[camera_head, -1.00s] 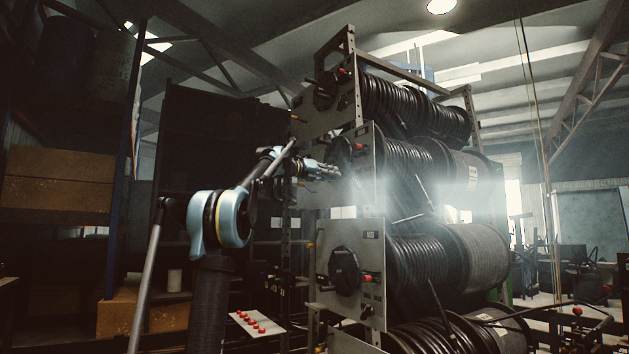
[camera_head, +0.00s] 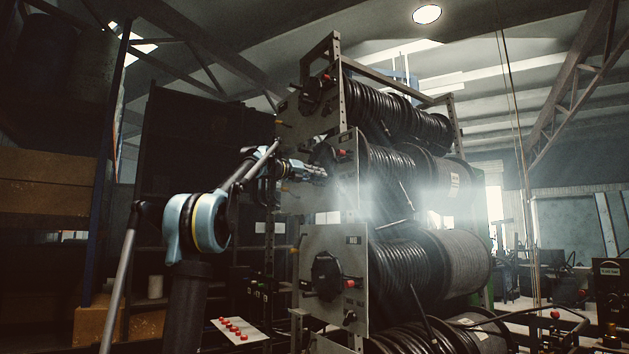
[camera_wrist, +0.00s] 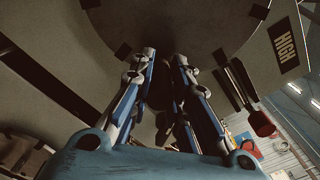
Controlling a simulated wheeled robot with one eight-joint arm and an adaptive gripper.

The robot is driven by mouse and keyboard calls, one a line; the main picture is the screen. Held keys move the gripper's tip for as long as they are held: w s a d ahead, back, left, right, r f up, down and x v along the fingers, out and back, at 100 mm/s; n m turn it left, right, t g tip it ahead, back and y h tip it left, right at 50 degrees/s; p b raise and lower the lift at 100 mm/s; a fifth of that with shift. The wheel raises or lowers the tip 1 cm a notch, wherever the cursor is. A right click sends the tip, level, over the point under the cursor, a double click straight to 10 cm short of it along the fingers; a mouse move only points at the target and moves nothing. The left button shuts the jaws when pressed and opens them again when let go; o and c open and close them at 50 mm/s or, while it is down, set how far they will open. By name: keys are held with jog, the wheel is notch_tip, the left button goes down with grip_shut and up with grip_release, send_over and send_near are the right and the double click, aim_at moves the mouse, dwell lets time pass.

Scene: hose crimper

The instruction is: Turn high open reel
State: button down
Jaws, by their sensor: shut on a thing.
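The reel marked HIGH (camera_wrist: 285,48) fills the top of the wrist view as a large dark disc (camera_wrist: 190,25) on a grey panel. In the head view, my gripper (camera_head: 322,173) is at the hub of the middle reel (camera_head: 402,170) in the rack, seen from the side. In the wrist view, my gripper's blue and grey fingers (camera_wrist: 163,65) are closed around a dark part at the reel's hub, mostly hidden between them. A red-knobbed lever (camera_wrist: 262,123) is right of the fingers, apart from them.
Another hose reel (camera_head: 405,112) is above and a larger one (camera_head: 455,262) below. The lower panel carries a dark round hub (camera_head: 325,276). A sloped panel with red buttons (camera_head: 238,331) stands at the bottom. Cardboard boxes (camera_head: 45,170) are at the left.

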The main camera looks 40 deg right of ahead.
jog(key=c, duration=1.5)
grip_release()
jog(key=shift+a+r, duration=0.1)
jog(key=shift+a, duration=0.1)
jog(key=a, duration=0.4)
jog(key=w+a, duration=0.1)
jog(key=a, duration=0.6)
jog(key=shift+w+a, duration=0.4)
